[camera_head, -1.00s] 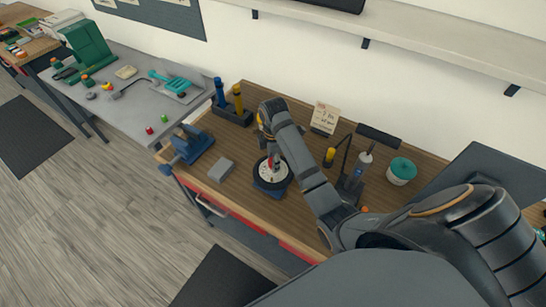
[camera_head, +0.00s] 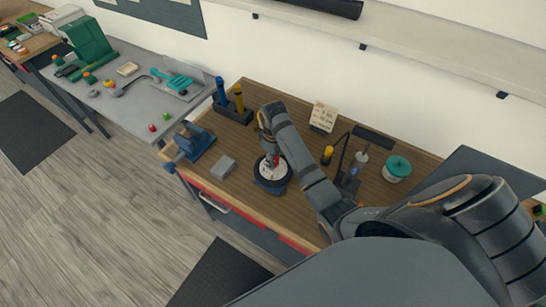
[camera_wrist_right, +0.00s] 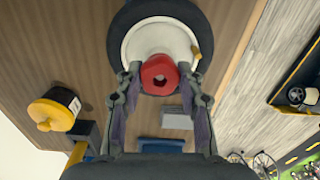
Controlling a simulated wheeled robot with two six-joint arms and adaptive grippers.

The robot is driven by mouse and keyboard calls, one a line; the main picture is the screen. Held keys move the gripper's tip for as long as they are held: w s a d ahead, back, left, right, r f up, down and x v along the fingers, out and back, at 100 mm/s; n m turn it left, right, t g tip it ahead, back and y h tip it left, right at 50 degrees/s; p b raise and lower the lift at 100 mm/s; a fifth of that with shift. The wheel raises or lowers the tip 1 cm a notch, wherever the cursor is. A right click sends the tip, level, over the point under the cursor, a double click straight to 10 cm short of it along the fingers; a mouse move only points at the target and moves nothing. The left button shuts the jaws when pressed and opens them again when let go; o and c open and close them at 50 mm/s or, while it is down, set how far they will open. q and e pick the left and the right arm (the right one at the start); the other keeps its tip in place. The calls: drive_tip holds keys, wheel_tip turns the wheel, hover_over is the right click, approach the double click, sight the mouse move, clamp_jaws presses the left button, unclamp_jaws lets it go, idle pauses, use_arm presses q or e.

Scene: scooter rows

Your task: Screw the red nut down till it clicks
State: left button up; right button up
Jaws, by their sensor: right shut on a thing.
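The red nut (camera_wrist_right: 160,74) sits at the middle of a white hub (camera_wrist_right: 160,40) on a dark-tyred wheel (camera_wrist_right: 115,38). My right gripper (camera_wrist_right: 160,78) has a finger on each side of the nut and is shut on it. In the head view my right gripper (camera_head: 268,148) reaches down over the wheel (camera_head: 272,186), which rests on a blue stand on the wooden bench. The nut's threads and underside are hidden. My left gripper is not in view.
The wooden bench (camera_head: 215,208) also holds a grey block (camera_head: 223,167), a blue vise (camera_head: 195,144), a tool holder with blue and yellow handles (camera_head: 234,105), a note card (camera_head: 323,117) and a teal-lidded tub (camera_head: 397,168). A grey table (camera_head: 130,112) stands at the left.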

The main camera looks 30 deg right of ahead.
drive_tip(key=m, duration=0.6)
drive_tip(key=shift+s+f+m, duration=0.25)
drive_tip(key=shift+s+m, duration=0.05)
drive_tip(key=shift+s, duration=0.05)
drive_tip(key=m, duration=0.4)
drive_tip(key=o, duration=1.2)
drive_tip(key=shift+s+r, duration=0.1)
drive_tip(key=shift+r, duration=0.2)
